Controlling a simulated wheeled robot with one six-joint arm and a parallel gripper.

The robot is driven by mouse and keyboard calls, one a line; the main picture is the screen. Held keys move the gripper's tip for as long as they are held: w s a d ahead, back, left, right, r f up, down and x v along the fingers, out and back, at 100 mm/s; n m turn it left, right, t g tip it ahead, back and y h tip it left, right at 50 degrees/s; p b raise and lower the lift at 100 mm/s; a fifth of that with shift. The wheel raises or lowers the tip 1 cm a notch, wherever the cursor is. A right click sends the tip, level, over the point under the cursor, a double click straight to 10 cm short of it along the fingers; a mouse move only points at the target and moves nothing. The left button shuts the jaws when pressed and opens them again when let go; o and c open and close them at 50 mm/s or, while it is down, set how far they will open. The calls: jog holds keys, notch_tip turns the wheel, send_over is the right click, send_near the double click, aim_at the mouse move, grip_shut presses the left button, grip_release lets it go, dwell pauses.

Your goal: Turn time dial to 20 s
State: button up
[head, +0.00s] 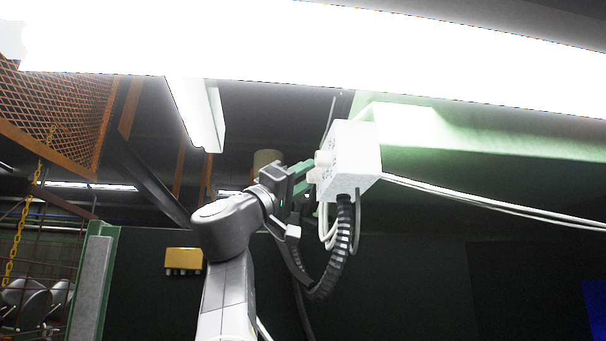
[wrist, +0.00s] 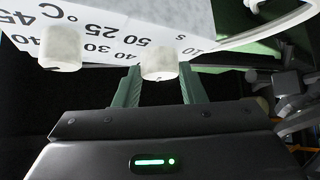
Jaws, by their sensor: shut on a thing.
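A white control box (head: 358,152) carries two pale round dials on its face. In the wrist view the time dial (wrist: 158,64) is the right one, beside the printed "s". The temperature dial (wrist: 61,48) is to its left, beside "°C". My gripper (wrist: 159,74) has its two green fingers on either side of the time dial and is shut on it. The printed numbers are partly hidden behind the dials, and no pointer mark can be made out on the time dial. In the head view my gripper (head: 303,177) reaches the box from the left.
A black ribbed hose (head: 344,238) and pale cables hang below the box, close to my arm. White cables (head: 480,198) run off to the right. A bright lamp (head: 300,45) spans overhead. A yellow box (head: 183,260) is on the dark wall behind.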

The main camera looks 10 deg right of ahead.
jog(key=shift+s+r+n+t+y+p, duration=0.15)
jog(key=shift+n+t+y+p, duration=0.2)
jog(key=shift+n+y+p, duration=1.15)
jog(key=shift+s+r+n+t+y+p, duration=0.15)
jog(key=shift+n+t+y+p, duration=0.25)
jog(key=shift+n+y+p, duration=1.05)
jog(key=shift+r+n+t+y+p, duration=0.3)
jog(key=shift+n+y+p, duration=0.5)
jog(key=shift+n, duration=1.35)
jog(key=shift+f, duration=0.15)
jog(key=o, duration=1)
jog(key=shift+s+a, duration=0.1)
jog(key=b+v, duration=0.4)
jog(key=v, duration=0.9)
jog(key=shift+s+a, duration=0.25)
jog(key=shift+s, duration=0.05)
jog(key=shift+w+d+r+y, duration=0.1)
jog(key=shift+r+y, duration=0.1)
jog(key=shift+y, duration=0.05)
jog(key=shift+p+x, duration=1.85)
jog(key=shift+x, duration=4.9)
